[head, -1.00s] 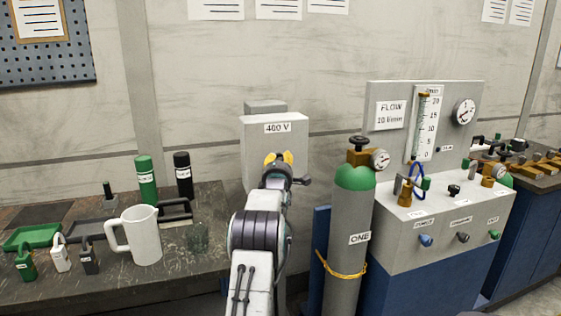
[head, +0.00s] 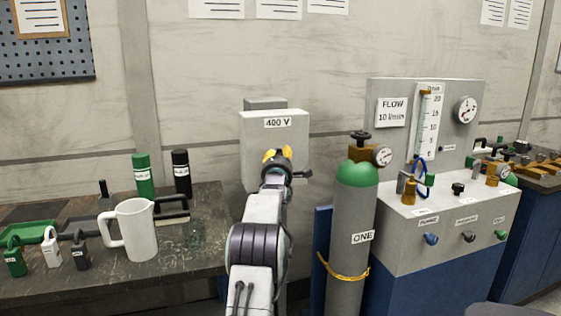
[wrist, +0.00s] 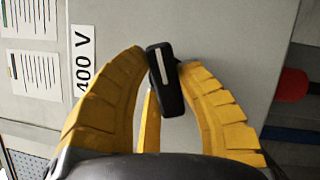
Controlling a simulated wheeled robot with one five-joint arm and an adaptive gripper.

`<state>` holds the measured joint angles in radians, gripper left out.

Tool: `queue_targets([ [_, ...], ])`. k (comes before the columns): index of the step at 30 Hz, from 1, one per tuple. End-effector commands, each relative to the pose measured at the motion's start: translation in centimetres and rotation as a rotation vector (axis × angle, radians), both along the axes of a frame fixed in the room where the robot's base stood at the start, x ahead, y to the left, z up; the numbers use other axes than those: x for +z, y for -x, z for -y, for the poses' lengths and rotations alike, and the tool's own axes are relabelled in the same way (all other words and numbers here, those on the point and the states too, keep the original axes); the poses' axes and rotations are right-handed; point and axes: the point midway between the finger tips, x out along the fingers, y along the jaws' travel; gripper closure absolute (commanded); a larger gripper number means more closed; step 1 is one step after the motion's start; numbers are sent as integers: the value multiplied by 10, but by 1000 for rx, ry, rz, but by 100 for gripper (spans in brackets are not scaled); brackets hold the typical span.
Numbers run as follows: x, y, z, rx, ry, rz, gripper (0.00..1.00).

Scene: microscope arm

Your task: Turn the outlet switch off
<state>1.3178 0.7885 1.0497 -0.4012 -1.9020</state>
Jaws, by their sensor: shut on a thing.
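The outlet is a light grey box (head: 255,140) labelled 400 V on the wall side, in the middle of the head view. Its switch is a black handle (wrist: 165,80) with a white line along it, seen in the wrist view. The handle is tilted slightly there, its upper end leaning left. My gripper (head: 277,156) is at the front of the box, below the label. In the wrist view my yellow gripper fingers (wrist: 163,72) are shut on the handle, one on each side. My arm hides the switch in the head view.
A green-topped gas cylinder (head: 350,220) stands close on the right of my arm. A flow panel bench (head: 440,240) is beyond it. On the left, a dark bench (head: 190,270) holds a white jug (head: 138,232), padlocks and bottles.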

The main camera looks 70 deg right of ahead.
Motion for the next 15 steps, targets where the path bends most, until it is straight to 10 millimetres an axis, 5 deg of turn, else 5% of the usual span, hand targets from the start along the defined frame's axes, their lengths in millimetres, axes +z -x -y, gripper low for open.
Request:
queue_targets([
  [6, 1, 0, 0, 0, 0, 0, 100],
  [7, 1, 0, 0, 0, 0, 1, 67],
  [15, 1, 0, 0, 0, 0, 1, 43],
])
